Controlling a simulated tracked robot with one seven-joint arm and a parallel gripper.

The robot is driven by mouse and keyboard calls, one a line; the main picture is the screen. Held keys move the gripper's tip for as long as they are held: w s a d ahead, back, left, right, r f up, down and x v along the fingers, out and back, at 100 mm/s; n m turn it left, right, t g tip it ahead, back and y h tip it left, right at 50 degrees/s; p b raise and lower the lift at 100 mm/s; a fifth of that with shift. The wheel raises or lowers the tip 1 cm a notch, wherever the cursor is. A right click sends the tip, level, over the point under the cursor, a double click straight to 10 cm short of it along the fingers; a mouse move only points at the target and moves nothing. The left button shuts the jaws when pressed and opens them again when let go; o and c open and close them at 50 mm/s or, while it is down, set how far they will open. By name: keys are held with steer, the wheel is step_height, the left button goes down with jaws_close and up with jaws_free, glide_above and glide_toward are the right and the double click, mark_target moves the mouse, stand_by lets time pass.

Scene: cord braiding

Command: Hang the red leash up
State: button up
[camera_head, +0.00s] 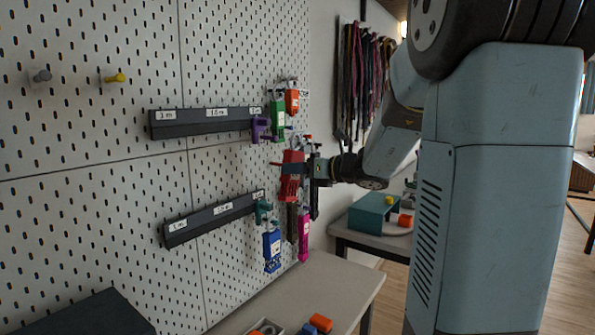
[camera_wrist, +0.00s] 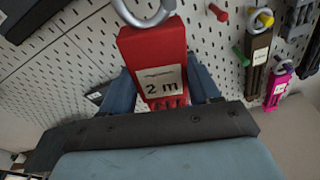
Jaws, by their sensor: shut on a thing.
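The red leash (camera_head: 291,185) is a flat red bundle in front of the pegboard (camera_head: 90,115). My gripper (camera_head: 292,169) is shut on it. In the wrist view the red leash (camera_wrist: 152,50) lies between my two blue fingers, its white label reads "2 m", and a metal ring stands at its top. The ring is cut off by the picture's upper edge, so I cannot tell whether it touches a peg. A bare red peg (camera_wrist: 219,13) and a green peg (camera_wrist: 241,57) stick out of the board to the right.
An upper rail (camera_head: 190,128) and a lower rail (camera_head: 195,226) carry length labels. Green (camera_head: 278,118), orange (camera_head: 292,101), blue (camera_head: 272,250) and pink (camera_head: 303,236) leashes hang nearby. A brown leash (camera_wrist: 257,70) hangs beside the pegs. A table (camera_head: 345,285) stands below.

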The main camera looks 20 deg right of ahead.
steer(key=shift+x, duration=1.2)
steer(key=r+x, duration=0.1)
steer(key=x, duration=0.6)
steer(key=shift+r, duration=0.15)
steer(key=shift+a, duration=0.1)
steer(key=o, duration=0.7)
steer(key=c, duration=0.5)
steer(key=shift+s, duration=0.25)
steer(key=shift+f, duration=0.25)
stand_by(0.3)
